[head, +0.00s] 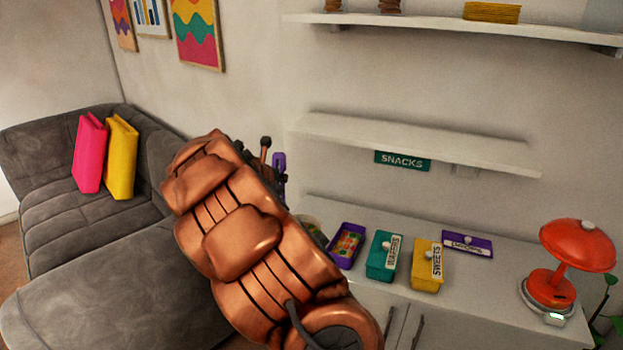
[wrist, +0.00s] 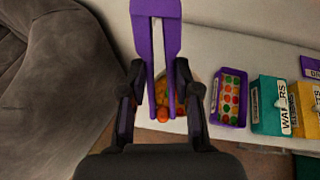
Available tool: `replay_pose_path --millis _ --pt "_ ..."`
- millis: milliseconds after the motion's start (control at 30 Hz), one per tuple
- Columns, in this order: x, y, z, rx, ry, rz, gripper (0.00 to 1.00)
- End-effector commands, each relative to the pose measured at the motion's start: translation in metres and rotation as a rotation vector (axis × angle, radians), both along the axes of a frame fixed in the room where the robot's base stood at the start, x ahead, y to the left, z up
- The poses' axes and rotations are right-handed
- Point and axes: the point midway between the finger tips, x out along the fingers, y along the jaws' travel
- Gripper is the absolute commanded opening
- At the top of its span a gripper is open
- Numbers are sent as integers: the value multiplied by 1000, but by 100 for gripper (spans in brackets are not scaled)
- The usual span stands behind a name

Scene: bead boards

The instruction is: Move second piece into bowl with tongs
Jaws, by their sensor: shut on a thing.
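My gripper (wrist: 160,78) is shut on the purple tongs (wrist: 157,12), one finger on each side of their two arms. The tongs also show in the head view (head: 279,163), just beyond my copper arm. Orange, red and green pieces (wrist: 163,114) show between and behind the tong arms in the wrist view. They seem to lie in a bowl, largely hidden by the tongs; I cannot tell whether any piece is gripped. A round bowl-like edge (head: 309,224) shows beside my arm in the head view. The purple tray (head: 335,260) of coloured pieces lies to its right.
On the white counter, a teal box (head: 378,268), a yellow box (head: 425,277), a purple lid or box (head: 467,252) and a red lamp (head: 551,290) stand right of the tray. A shelf (head: 400,138) hangs above. A grey sofa (head: 90,260) is at left.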

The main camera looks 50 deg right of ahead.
Motion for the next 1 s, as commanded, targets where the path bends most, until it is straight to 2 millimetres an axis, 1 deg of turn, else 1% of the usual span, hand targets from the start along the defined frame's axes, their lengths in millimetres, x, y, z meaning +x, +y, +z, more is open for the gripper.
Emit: replay_pose_path --millis 33,167,200,367,400,467,500,567,600,667,800,900,1000 --pt "9 21 4 -3 -1 40 0" --pt "28 67 10 -2 -4 136 0" --pt "33 82 11 -2 -3 165 0" --pt "45 139 18 -3 0 276 0" --pt "48 154 19 -2 -1 304 0" --pt "52 176 21 -1 -1 348 0" --pt "54 192 22 0 0 379 0" --pt "56 214 24 3 0 423 0" --pt "57 229 25 3 1 451 0" --pt "56 250 27 5 2 492 0" --pt "54 300 30 10 3 592 0" --pt "51 333 31 16 3 657 0" --pt "46 358 32 21 5 709 0"
